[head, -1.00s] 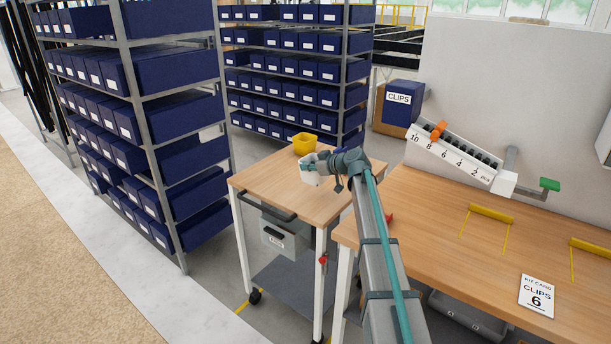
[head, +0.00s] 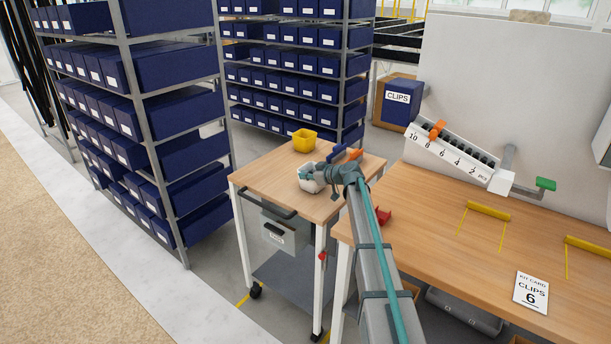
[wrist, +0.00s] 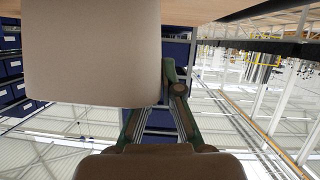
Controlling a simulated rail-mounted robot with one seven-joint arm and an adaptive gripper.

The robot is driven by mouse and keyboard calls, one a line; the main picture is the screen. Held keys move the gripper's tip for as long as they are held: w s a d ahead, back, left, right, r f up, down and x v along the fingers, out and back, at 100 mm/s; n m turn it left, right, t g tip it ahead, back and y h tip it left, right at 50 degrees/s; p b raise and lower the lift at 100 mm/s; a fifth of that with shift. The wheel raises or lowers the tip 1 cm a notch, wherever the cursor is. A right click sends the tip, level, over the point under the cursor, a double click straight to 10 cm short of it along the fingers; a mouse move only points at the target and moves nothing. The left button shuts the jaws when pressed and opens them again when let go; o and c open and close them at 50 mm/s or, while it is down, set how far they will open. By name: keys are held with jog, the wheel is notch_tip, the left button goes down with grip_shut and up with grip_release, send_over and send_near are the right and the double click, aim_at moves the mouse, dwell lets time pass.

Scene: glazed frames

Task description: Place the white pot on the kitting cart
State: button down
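The white pot (head: 311,182) is at my gripper (head: 318,174), over the right half of the kitting cart's wooden top (head: 268,178). The head view does not clearly show whether the pot touches the top. In the wrist view the pot (wrist: 90,55) is a large pale shape filling the upper left. My gripper's teal fingers (wrist: 168,75) meet its edge, one finger partly hidden behind it, and appear shut on it. The grip on the far side is hidden.
A blue item (head: 337,153) and an orange item (head: 355,157) show beyond my wrist. The workbench (head: 440,235) is at the right, with a red item (head: 384,215) near its edge. The cart top's left part is clear.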

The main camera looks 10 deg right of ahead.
jog(key=shift+f, duration=0.15)
jog(key=c, duration=1.3)
grip_release()
jog(key=shift+r, duration=0.2)
jog(key=shift+s+d, duration=0.1)
jog(key=b+v, duration=0.2)
jog(key=v, duration=0.9)
jog(key=shift+s+d+r+b, duration=0.2)
jog(key=shift+s+b, duration=0.05)
jog(key=shift+b, duration=0.1)
